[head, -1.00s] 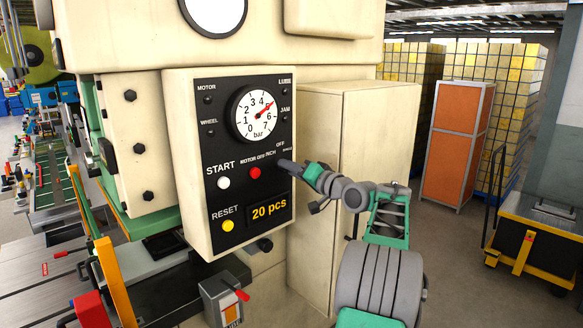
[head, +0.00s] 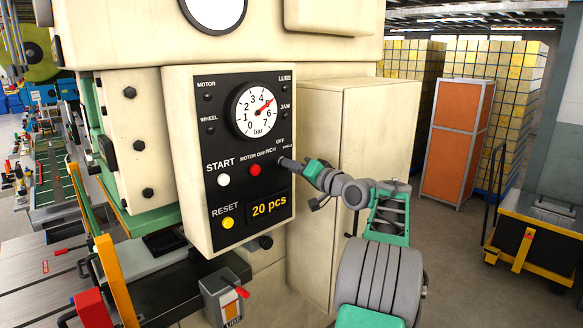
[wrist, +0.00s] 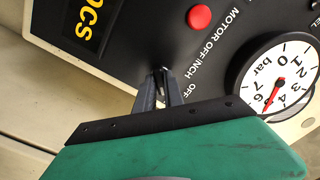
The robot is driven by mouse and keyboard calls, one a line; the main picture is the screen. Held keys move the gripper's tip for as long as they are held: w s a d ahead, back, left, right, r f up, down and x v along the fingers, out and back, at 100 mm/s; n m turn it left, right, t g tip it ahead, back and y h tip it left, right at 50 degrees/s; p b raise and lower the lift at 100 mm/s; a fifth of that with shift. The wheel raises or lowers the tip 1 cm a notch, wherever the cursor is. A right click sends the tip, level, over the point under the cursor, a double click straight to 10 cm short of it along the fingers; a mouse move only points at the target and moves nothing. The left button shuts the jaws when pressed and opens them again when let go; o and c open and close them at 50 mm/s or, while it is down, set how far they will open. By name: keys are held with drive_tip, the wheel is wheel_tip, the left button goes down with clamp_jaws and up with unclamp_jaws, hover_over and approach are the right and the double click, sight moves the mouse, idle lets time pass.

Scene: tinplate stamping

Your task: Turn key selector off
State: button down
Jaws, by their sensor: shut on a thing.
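The key selector (wrist: 160,72) is on the black control panel (head: 255,180), among the labels INCH, OFF and SINGLE. In the head view my gripper (head: 284,162) reaches it from the right and covers it. In the wrist view my gripper (wrist: 161,84) has its two dark fingers closed together on the small key at the panel face. The fingers hide most of the key, so its exact angle is hard to read. The OFF label (wrist: 188,89) is just beside the fingers.
The red MOTOR OFF button (head: 255,170) is close to the left of my gripper. A pressure gauge (head: 255,111) is above it, and a 20 pcs display (head: 269,207) is below. A beige cabinet (head: 345,170) stands behind my arm.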

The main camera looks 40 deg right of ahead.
drive_tip(key=shift+f+b, duration=0.1)
drive_tip(key=shift+b, duration=0.2)
drive_tip(key=shift+d+n+b, duration=0.1)
drive_tip(key=shift+n+b, duration=4.3)
drive_tip(key=shift+b, duration=0.1)
drive_tip(key=c, duration=1.4)
unclamp_jaws()
drive_tip(key=shift+c, duration=0.2)
drive_tip(key=s+b, duration=0.2)
drive_tip(key=s, duration=0.5)
drive_tip(key=shift+s, duration=0.4)
